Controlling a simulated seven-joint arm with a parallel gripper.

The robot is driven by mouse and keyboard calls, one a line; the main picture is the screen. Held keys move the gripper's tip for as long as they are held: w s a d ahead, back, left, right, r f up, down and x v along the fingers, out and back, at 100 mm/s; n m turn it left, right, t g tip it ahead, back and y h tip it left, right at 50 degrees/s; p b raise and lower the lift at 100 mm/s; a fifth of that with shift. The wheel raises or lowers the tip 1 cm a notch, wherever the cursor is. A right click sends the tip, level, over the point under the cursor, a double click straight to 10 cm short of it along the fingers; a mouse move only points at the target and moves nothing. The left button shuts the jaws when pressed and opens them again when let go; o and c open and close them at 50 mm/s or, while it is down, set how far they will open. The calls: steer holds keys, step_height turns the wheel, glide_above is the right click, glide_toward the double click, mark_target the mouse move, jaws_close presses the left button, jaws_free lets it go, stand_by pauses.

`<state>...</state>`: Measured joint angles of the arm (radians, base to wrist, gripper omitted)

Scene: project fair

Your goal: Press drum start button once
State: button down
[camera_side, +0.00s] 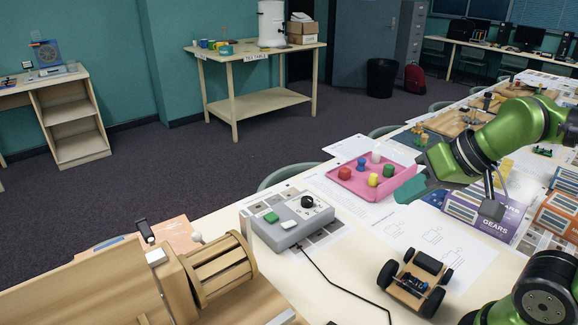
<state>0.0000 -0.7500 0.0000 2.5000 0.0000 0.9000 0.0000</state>
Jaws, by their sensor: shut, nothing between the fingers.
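A grey control box (290,222) sits on the long table, with a green button (271,217) at its left, a white button (289,224) in front and a black knob (307,202) at its right. I cannot read its labels. A slatted wooden drum (222,268) on a wooden stand is at the lower left, apart from the box. My gripper (405,192) is shut and empty. In the picture it is right of the box, by the right edge of a pink tray, and touches no button.
The pink tray (345,188) holds several coloured pegs behind the box. A small wheeled car (413,285) stands to its right, and a black cable (335,284) runs from the box. Paper sheets lie between box and car.

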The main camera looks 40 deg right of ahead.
steer(key=shift+f, duration=0.1)
steer(key=n+t, duration=0.2)
steer(key=n, duration=1.3)
glide_above(274, 218)
step_height(274, 218, down, 8)
steer(key=shift+f, duration=0.15)
steer(key=shift+f, duration=4.45)
